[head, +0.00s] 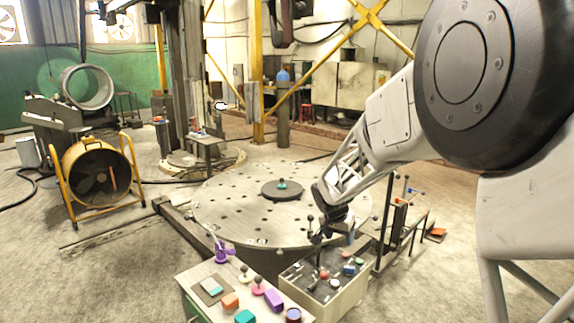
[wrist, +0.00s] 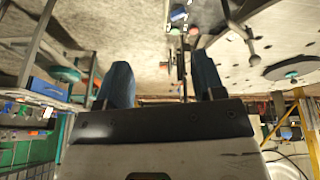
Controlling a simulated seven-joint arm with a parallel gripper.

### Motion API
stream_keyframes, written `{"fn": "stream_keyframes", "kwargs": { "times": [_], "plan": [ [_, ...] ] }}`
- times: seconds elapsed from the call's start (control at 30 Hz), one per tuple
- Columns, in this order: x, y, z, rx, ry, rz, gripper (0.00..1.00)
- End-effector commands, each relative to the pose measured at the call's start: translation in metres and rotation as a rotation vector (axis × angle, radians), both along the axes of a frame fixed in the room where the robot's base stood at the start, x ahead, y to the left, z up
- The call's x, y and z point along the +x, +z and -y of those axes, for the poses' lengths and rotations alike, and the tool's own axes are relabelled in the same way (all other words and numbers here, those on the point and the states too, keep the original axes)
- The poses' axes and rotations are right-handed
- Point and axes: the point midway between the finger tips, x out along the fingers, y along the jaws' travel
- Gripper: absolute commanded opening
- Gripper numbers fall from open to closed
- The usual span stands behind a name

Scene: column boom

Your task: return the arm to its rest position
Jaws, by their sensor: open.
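My arm reaches in from the right side of the head view, and its end hangs low over the black-topped control box (head: 345,293). My gripper (head: 338,238) is small and dark there, and its fingers are hard to make out. In the wrist view my gripper (wrist: 163,78) shows two blue fingers set wide apart, with nothing held between them. The wrist picture looks upside down, with floor at the top.
A bench (head: 205,273) with several coloured blocks stands left of the control box. The large round perforated table (head: 225,205) lies behind my gripper. A stand with tools (head: 399,225) is to the right. Open floor (head: 130,255) lies at left.

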Motion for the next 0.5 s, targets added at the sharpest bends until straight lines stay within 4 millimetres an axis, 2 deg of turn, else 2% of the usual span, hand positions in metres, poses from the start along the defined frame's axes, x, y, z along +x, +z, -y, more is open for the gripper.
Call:
{"fn": "stream_keyframes", "kwargs": {
  "times": [0.03,0.2,0.5],
  "plan": [
    [-0.015,0.015,0.003,0.001,0.014,-0.001,0.63],
    [-0.065,0.052,0.01,0.008,0.069,-0.019,0.63],
    [-0.16,0.1,0.02,0.02,0.176,-0.049,0.63]
  ]
}}
